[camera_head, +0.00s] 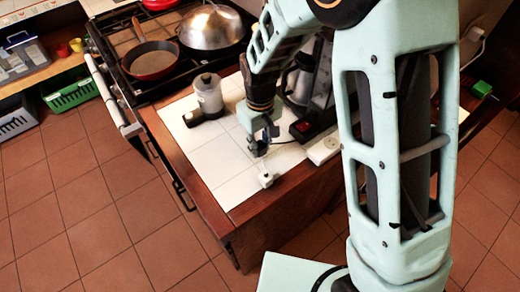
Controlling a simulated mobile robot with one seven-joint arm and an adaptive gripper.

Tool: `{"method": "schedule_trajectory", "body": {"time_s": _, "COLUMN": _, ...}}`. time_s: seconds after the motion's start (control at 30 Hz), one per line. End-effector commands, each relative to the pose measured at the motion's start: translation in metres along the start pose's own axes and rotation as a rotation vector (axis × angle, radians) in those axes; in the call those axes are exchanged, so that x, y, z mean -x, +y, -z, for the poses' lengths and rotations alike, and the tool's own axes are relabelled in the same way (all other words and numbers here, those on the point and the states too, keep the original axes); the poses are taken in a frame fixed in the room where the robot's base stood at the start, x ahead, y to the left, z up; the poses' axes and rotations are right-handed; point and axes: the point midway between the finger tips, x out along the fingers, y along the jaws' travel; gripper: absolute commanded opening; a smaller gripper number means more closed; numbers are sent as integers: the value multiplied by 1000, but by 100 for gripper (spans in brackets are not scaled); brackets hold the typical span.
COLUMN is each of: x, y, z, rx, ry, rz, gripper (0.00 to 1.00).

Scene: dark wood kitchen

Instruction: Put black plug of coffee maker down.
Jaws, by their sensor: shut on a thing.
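My gripper (259,150) is low over the white tiled counter top (215,155), near its front right part. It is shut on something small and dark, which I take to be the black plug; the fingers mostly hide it. The coffee maker (312,112) stands just right of my gripper, partly hidden behind my arm, with a red switch low on its dark body. A small white plug-like piece (266,180) lies on the tiles just below my gripper in the picture. I cannot tell if the held plug touches the tiles.
A white socket block (323,148) lies at the counter's right. A grey and black grinder-like device (207,98) stands left of my gripper. The stove with a red pan (151,61) and a metal domed lid (211,27) is behind. Tiles at front left are clear.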

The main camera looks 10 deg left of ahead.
Motion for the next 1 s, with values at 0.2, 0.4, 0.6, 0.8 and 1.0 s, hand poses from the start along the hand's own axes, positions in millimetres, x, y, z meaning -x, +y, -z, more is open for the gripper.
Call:
{"method": "schedule_trajectory", "body": {"time_s": 0.2, "x": -6, "y": 0, "z": 0, "rx": 0, "ry": 0, "rz": 0, "gripper": 0}}
{"method": "schedule_trajectory", "body": {"time_s": 0.4, "x": -10, "y": 0, "z": 0, "rx": 0, "ry": 0, "rz": 0, "gripper": 0}}
{"method": "schedule_trajectory", "body": {"time_s": 0.6, "x": -16, "y": 0, "z": 0, "rx": 0, "ry": 0, "rz": 0, "gripper": 0}}
{"method": "schedule_trajectory", "body": {"time_s": 0.8, "x": -18, "y": 0, "z": 0, "rx": 0, "ry": 0, "rz": 0, "gripper": 0}}
{"method": "schedule_trajectory", "body": {"time_s": 1.0, "x": -18, "y": 0, "z": 0, "rx": 0, "ry": 0, "rz": 0, "gripper": 38}}
